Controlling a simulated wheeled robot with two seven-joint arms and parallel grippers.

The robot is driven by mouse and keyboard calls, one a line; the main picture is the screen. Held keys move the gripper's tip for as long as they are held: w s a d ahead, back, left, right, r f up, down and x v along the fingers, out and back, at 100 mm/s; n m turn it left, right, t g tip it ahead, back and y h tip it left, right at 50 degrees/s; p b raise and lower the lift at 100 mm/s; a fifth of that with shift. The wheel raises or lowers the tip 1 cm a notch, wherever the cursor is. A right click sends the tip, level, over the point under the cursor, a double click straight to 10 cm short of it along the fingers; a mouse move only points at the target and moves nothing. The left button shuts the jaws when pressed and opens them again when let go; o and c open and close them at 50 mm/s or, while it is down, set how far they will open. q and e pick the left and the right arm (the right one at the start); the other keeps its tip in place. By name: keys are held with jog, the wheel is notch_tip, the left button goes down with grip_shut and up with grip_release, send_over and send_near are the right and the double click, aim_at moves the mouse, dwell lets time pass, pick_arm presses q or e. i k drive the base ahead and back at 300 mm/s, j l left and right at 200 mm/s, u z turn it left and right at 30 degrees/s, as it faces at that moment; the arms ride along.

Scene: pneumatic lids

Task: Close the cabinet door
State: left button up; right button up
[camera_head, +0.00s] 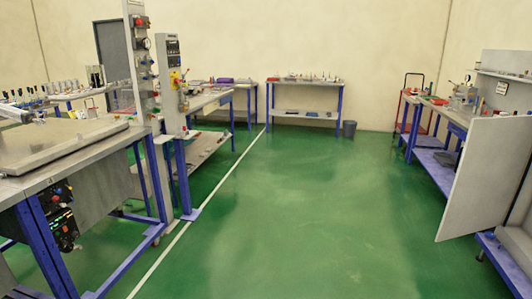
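A flat grey panel that looks like the cabinet door (486,175) stands upright at the right side. It sticks out from the right-hand row of furniture toward the aisle and looks open. Its lower left corner hangs above the green floor. The panel runs to the right picture edge, so its hinge side is hard to make out. Part of a grey body with a blue frame (516,262) shows below and behind it; the inside of the cabinet is not clearly visible. Neither of my grippers is in view.
A blue-legged workbench (440,120) with tools stands behind the door. A large grey workbench (60,160) with tall control posts fills the left. A far table (303,82) and a dark bin (349,129) stand at the back wall. The green floor (310,210) between is clear.

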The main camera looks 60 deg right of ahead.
aim_at(497, 151)
jog(key=i+l+z, duration=0.1)
jog(key=l+z, duration=0.25)
jog(key=i+l+z, duration=0.15)
jog(key=l+z, duration=0.2)
jog(key=i+l+z, duration=0.3)
jog(key=l, duration=0.15)
jog(key=i+l+z, duration=0.15)
jog(key=l+z, duration=0.2)
jog(key=i+l+z, duration=0.35)
jog(key=z, duration=0.15)
jog(key=i+l+z, duration=0.1)
jog(key=i+z, duration=0.85)
jog(key=i+j+z, duration=0.25)
jog(key=i+z, duration=0.2)
jog(key=i+j+z, duration=0.35)
jog(key=i+z, duration=0.15)
jog(key=i+j+z, duration=0.55)
jog(key=j+z, duration=0.25)
jog(key=j, duration=0.25)
jog(key=j+z, duration=0.4)
jog(key=j, duration=0.2)
jog(key=k, duration=0.85)
